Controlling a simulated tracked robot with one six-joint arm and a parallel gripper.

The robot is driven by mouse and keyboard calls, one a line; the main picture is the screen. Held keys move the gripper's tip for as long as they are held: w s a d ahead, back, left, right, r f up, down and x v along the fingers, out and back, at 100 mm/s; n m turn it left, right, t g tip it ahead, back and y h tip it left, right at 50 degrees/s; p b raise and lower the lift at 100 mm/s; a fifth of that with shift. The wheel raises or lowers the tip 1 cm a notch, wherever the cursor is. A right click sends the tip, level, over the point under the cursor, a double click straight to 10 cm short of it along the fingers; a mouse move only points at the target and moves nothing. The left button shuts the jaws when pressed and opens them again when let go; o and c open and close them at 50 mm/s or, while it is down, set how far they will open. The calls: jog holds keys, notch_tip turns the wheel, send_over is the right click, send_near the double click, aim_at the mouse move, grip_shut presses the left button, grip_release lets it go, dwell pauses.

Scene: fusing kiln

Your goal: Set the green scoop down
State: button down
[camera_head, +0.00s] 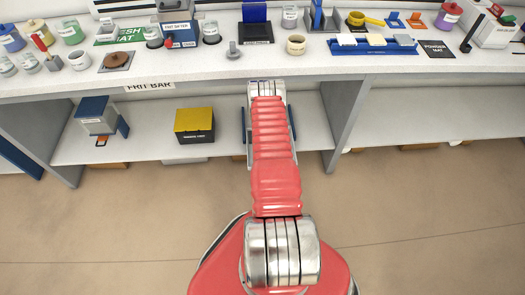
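I do not see a green scoop in this view. My red arm reaches from the bottom middle up to the bench's front edge and ends in a metal joint. My gripper's fingers do not show, so I cannot see whether they hold anything. A green mat (105,41) with white lettering lies on the bench at the left, with jars and a dark box at its right side.
A blue rack (372,50) with white, yellow and blue pieces stands on the bench at right, near a dark powder mat (437,49). A yellow-lidded box (194,121) is on the lower shelf. Bare bench shows along the front.

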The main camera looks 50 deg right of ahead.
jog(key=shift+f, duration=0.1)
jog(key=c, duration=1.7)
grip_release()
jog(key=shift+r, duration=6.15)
